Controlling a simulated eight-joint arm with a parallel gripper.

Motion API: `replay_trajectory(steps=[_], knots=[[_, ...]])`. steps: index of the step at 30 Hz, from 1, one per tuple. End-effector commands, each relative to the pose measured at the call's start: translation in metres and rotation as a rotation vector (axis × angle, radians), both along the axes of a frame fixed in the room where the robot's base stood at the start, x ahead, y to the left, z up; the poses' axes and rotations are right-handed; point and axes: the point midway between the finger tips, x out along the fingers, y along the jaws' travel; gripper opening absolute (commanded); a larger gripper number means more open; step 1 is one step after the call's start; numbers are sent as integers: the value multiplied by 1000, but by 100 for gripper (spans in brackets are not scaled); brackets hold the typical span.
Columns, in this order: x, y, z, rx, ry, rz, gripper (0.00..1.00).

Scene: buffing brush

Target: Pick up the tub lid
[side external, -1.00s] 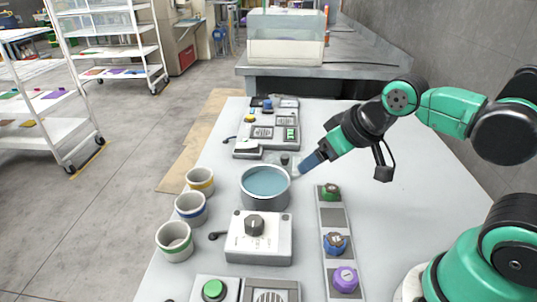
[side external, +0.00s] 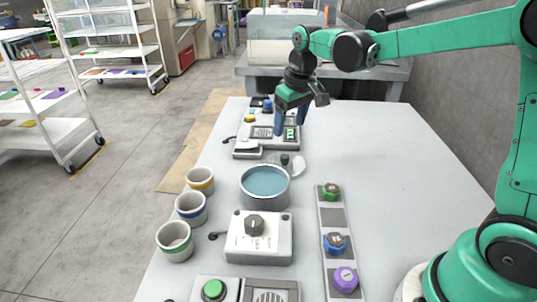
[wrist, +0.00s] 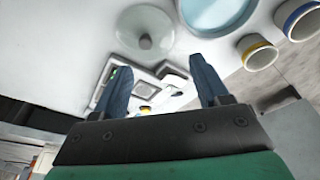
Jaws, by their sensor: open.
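The tub lid (side external: 297,168) is a pale translucent disc with a dark knob. It lies on the table just behind the round grey tub (side external: 265,198), which has blue contents. In the wrist view the lid (wrist: 133,22) is at the top centre, knob facing the camera. The tub (wrist: 216,14) is right of it there. My gripper (side external: 290,121) is open and empty, with blue fingers pointing down. It is above the table, behind the lid in the side view. In the wrist view the fingers (wrist: 160,66) are spread apart below the lid, not touching it.
A control panel (side external: 262,132) is under and behind my gripper. Several striped cups (side external: 190,208) stand left of the tub. A grey knob box (side external: 258,238) is in front. A strip with coloured knobs (side external: 335,217) is at right. The table's right side is clear.

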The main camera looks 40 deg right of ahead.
Motion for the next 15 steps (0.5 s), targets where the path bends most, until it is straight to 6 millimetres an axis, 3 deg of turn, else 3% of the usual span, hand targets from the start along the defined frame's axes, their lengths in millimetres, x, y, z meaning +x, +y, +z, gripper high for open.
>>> replay_trajectory(steps=[1,6,15], knots=[[12,-7,-10,3,35,-2,68],[34,-23,-40,15,136,-3,68],[43,-33,-69,26,200,-2,68]])
